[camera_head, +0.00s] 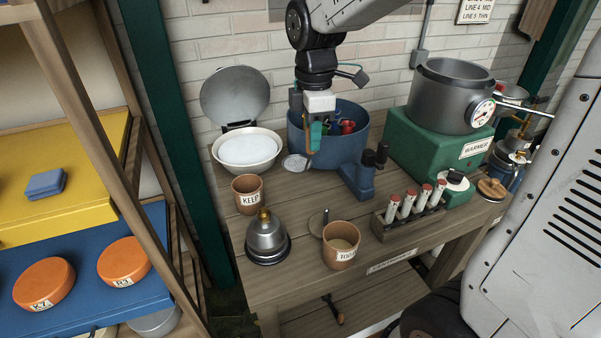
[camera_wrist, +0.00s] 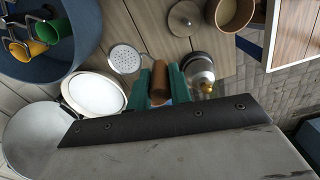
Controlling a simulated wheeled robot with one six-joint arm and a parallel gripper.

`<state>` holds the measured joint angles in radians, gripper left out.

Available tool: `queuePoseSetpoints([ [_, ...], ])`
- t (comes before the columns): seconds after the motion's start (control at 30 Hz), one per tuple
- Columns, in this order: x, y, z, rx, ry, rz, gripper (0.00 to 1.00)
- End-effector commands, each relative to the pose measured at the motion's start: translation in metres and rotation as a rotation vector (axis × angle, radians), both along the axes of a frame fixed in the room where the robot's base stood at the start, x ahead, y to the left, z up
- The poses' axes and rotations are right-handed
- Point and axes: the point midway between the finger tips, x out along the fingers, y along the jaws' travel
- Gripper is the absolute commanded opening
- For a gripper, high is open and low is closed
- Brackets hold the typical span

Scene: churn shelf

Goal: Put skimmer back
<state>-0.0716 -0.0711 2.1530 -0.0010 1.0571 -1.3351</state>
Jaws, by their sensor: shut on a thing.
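The skimmer has a round perforated metal disc (camera_head: 295,162), which sits in front of the blue tub (camera_head: 349,158) in the head view. The disc also shows in the wrist view (camera_wrist: 125,58), just beyond my fingers, with a short stem leading toward them. My gripper (camera_head: 313,140) hangs at the tub's front left and is shut on the skimmer. In the wrist view the teal fingers (camera_wrist: 159,82) flank a brown piece, and most of the skimmer's handle is hidden. Green, red and yellow items with wire handles lie in the tub.
A white bowl (camera_head: 247,164) and a KEEP cup (camera_head: 247,204) stand left. A metal bell-shaped pot (camera_head: 267,243) and a TODAY cup (camera_head: 340,257) stand in front. A blue stand (camera_head: 357,182), tube rack (camera_head: 400,225) and green warmer (camera_head: 425,140) lie right.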

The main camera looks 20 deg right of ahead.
Motion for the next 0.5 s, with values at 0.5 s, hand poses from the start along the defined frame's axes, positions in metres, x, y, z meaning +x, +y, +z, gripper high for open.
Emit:
queuePoseSetpoints([
  [0.5, -0.001, 0.001, -0.068, 0.0, 0.005, 0.001, 0.04],
])
